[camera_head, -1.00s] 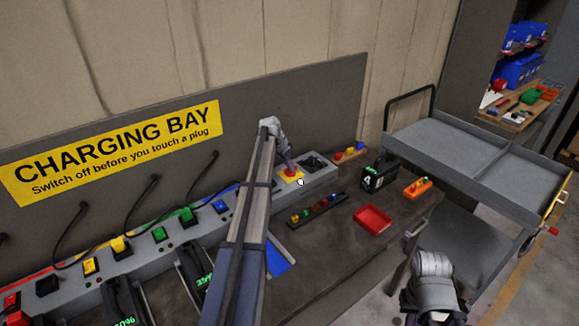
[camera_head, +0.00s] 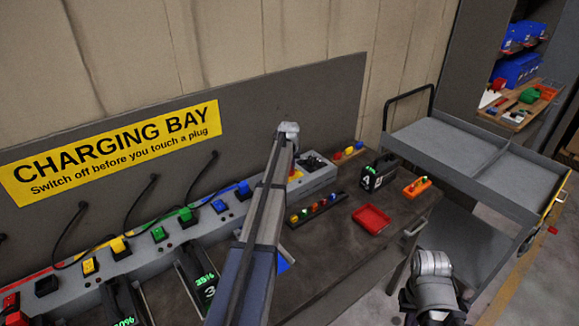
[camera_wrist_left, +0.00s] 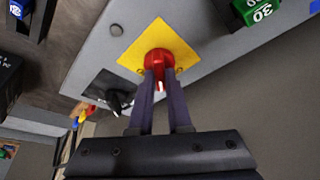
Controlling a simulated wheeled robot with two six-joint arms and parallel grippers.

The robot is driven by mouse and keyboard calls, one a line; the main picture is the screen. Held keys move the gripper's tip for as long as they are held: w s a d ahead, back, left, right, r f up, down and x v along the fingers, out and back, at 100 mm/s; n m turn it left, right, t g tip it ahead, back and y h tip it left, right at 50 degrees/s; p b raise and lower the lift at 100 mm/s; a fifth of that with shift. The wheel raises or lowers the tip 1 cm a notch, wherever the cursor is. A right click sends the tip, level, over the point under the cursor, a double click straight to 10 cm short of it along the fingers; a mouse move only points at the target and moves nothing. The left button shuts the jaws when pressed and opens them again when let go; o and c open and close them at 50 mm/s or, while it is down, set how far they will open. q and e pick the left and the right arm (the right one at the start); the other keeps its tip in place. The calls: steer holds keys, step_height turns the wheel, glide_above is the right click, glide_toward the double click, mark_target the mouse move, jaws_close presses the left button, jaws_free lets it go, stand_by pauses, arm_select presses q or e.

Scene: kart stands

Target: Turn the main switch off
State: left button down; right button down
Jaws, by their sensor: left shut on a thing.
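The main switch is a red rotary knob (camera_wrist_left: 159,58) on a yellow square plate (camera_wrist_left: 143,48), set in the grey charging rail. In the left wrist view my left gripper (camera_wrist_left: 160,76) has its two dark fingers shut on the red knob, one on each side. A white mark on the knob shows between the fingers and points toward the gripper's base. In the head view only an edge of the yellow plate (camera_head: 296,175) shows; my left arm hides the knob and fingers. My right arm shows at the lower right, its fingers out of sight.
A black knob (camera_wrist_left: 117,98) sits on a dark panel beside the yellow plate. Colored plugs, including a green one (camera_head: 187,216), line the rail. A red tray (camera_head: 371,217) and a battery marked 4 (camera_head: 378,175) are on the bench. A grey cart (camera_head: 450,150) stands right.

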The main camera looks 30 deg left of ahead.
arm_select(q)
steer(key=n+y, duration=0.1)
steer(key=n, duration=0.2)
steer(key=shift+w+d+n+g, duration=0.1)
steer(key=shift+n+g, duration=0.3)
steer(key=shift+n+g+y, duration=0.5)
steer(key=shift+n+g, duration=0.2)
steer(key=shift+n, duration=1.6)
steer(key=c, duration=0.9)
jaws_free()
steer(key=shift+o, duration=0.2)
steer(key=shift+r, duration=0.1)
steer(key=p+v, duration=0.7)
steer(key=shift+d+r, duration=0.25)
steer(key=shift+r, duration=0.05)
